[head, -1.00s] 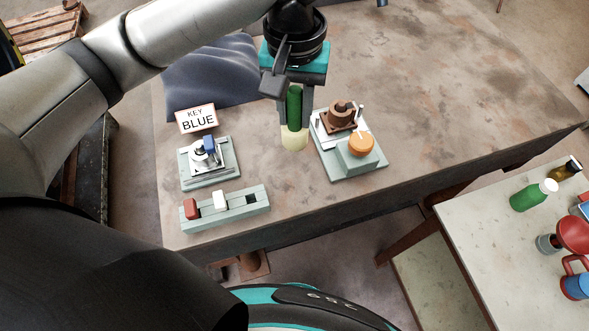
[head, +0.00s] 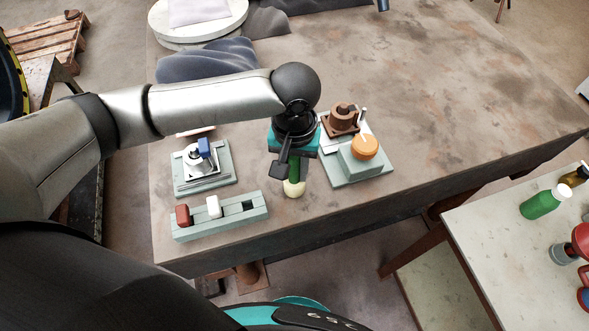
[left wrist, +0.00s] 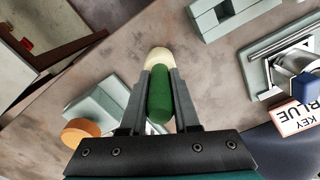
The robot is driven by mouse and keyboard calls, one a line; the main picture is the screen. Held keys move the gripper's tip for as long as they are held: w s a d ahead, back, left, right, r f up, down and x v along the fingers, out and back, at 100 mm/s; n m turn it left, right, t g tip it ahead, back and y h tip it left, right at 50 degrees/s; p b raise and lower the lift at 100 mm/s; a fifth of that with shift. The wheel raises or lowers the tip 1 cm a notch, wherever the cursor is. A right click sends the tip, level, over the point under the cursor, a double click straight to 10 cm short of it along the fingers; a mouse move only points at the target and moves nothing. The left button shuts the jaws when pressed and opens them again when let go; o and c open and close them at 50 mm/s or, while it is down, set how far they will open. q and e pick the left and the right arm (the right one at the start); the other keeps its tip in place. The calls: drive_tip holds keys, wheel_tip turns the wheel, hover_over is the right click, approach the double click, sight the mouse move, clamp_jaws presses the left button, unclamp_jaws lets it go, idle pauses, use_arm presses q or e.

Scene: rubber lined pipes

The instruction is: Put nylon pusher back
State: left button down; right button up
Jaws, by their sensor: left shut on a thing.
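The nylon pusher has a dark green handle and a rounded cream end. My left gripper (head: 292,170) is shut on the green handle, and the cream end (head: 294,188) points down past the fingertips. In the left wrist view the pusher (left wrist: 159,95) lies between the two fingers (left wrist: 160,85), its cream end beyond them. It is over the bench between the slotted block and the orange-knob fixture. I cannot tell whether the cream end touches the bench. My right gripper is not in view.
The slotted grey-green block (head: 225,220) holds a red and a white piece, with one dark empty slot. A fixture with a blue part (head: 203,172) stands behind it. The orange-knob fixture (head: 355,165) is close on the right. The bench's right part (head: 460,90) is clear.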

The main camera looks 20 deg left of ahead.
use_arm(q)
drive_tip(key=shift+f, duration=0.1)
drive_tip(key=c, duration=0.7)
unclamp_jaws()
drive_tip(key=shift+o, duration=0.2)
wheel_tip(320, 180, up, 12)
drive_tip(key=p, duration=0.3)
